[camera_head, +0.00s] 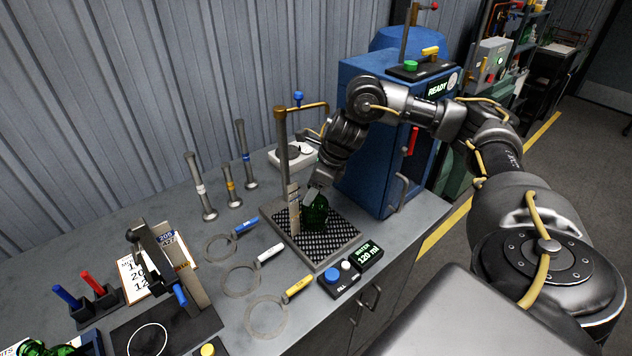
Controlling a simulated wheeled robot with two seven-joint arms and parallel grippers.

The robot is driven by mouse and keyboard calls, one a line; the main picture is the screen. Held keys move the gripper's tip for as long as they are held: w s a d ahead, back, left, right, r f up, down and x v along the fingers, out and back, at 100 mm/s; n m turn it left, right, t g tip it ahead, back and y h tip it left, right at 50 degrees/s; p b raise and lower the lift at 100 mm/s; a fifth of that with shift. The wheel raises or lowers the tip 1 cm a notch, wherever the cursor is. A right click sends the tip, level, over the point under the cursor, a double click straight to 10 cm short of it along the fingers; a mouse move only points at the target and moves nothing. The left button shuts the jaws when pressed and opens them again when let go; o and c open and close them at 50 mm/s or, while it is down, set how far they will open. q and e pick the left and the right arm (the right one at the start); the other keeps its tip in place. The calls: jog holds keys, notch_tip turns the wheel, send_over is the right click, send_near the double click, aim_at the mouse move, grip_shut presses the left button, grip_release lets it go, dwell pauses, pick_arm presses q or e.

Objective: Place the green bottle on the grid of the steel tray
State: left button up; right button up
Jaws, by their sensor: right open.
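The green bottle (318,214) is on the dark grid of the steel tray (322,254), right of the tap post; it looks upright. My right gripper (308,204) reaches down over it from behind, with its fingers around or right beside the bottle. The fingers are open; at this size I cannot tell whether they touch the glass. They hide part of the bottle. My left gripper is not in view.
A post with a brass tap (282,160) rises at the tray's back left. A water control box (350,278) is in front of the tray. A blue cabinet (366,150) stands behind right. Ring tools (240,280) and metal plungers (205,195) are to the left.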

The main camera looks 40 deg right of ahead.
jog(key=shift+d+r, duration=0.1)
jog(key=shift+r, duration=0.25)
jog(key=p+v, duration=0.2)
jog(key=v, duration=0.9)
jog(key=shift+s+r, duration=0.15)
jog(key=shift+r, duration=0.1)
